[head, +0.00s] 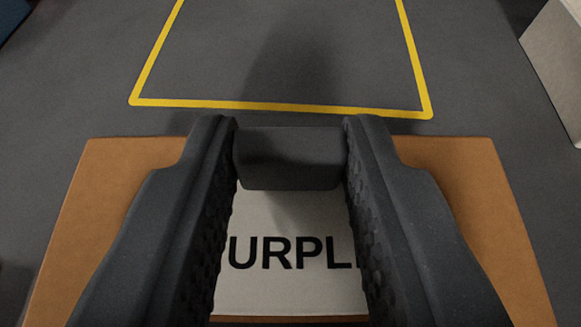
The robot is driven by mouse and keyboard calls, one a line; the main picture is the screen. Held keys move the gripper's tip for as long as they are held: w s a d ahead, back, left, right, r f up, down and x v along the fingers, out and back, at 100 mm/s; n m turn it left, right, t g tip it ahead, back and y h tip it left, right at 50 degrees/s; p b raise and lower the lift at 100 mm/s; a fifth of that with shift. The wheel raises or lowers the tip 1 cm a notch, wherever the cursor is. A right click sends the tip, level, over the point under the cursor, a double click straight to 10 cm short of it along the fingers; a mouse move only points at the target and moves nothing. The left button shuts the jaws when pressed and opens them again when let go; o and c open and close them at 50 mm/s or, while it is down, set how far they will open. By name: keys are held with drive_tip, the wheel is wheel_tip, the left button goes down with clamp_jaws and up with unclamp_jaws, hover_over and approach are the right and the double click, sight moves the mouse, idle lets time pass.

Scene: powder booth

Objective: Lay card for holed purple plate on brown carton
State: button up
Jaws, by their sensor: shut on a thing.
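A white card (290,295) with black letters shows between the fingers of my gripper (289,140). The letters "URPL" can be read; the fingers hide both ends of the word. A dark grey block (290,160) stands at the card's far edge, and my gripper is shut on it, one finger on each side. The brown carton (455,185) spreads below, and the card appears over its middle. I cannot tell whether the card touches the carton or is just above it. No holed purple plate is in view.
A yellow outline (280,106) marks a rectangle on the grey floor (480,90) beyond the carton, and its inside is clear. A pale box-like thing (557,60) stands at the upper right. A dark blue thing (10,15) shows at the upper left corner.

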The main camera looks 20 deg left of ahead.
drive_tip(key=o, duration=1)
drive_tip(key=shift+s, duration=0.1)
drive_tip(key=p+v, duration=0.2)
drive_tip(key=v, duration=1.2)
drive_tip(key=d+r+m+t+h, duration=0.1)
drive_tip(key=d+r+m+h, duration=0.15)
drive_tip(key=r, duration=0.95)
drive_tip(key=d+r+m+t+h, duration=0.1)
drive_tip(key=d+r+h, duration=0.25)
drive_tip(key=r, duration=0.95)
drive_tip(key=s+a+r, duration=0.5)
drive_tip(key=s+r, duration=0.1)
drive_tip(key=r, duration=0.3)
drive_tip(key=s+a+r+t+y, duration=0.1)
drive_tip(key=s+a+r, duration=0.5)
drive_tip(key=r, duration=0.4)
drive_tip(key=shift+s+r+m, duration=0.25)
drive_tip(key=shift+s+m, duration=0.15)
drive_tip(key=shift+m, duration=0.05)
